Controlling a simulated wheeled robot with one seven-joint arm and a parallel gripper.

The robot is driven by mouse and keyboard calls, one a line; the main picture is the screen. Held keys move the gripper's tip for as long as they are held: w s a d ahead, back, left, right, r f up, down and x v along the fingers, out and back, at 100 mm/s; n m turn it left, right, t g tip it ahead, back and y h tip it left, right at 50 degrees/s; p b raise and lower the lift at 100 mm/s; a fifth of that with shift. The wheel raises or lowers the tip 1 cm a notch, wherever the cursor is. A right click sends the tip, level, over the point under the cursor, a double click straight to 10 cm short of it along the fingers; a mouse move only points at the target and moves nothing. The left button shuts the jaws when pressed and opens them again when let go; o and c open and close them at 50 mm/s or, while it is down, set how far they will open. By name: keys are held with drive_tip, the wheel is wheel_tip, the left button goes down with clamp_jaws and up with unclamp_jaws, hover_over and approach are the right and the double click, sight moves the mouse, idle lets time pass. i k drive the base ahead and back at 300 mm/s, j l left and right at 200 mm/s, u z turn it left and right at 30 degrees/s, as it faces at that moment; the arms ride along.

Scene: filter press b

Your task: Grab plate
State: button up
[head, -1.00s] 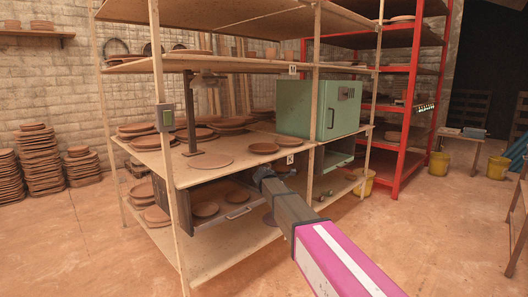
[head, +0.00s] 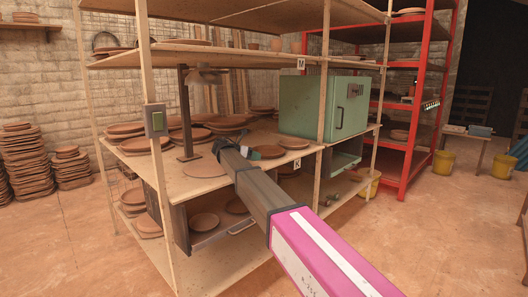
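Several brown clay plates lie on the middle shelf (head: 222,180). A flat disc-like plate (head: 205,170) lies under the lamp-like stand. One plate (head: 270,152) is just right of my gripper, partly hidden by it. Another plate (head: 293,144) lies further right, near the green box. Stacked plates (head: 187,135) stand behind on the left. Two more plates, one in front (head: 204,222) and one behind it (head: 237,206), sit in the open drawer below. My gripper (head: 222,144) is over the middle shelf, among the plates. Its fingers are small and dark, and no plate shows in them.
A green box-like oven (head: 322,107) stands on the shelf at right. A dark stand (head: 186,110) rises left of my gripper. Wooden posts (head: 322,110) and the upper shelf (head: 220,57) bound the space. A red rack (head: 420,120) stands behind. The floor in front is clear.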

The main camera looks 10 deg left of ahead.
sight(266, 151)
drive_tip(key=i+j, duration=0.3)
drive_tip(key=i, duration=0.15)
drive_tip(key=i+j, duration=0.3)
drive_tip(key=i, duration=0.1)
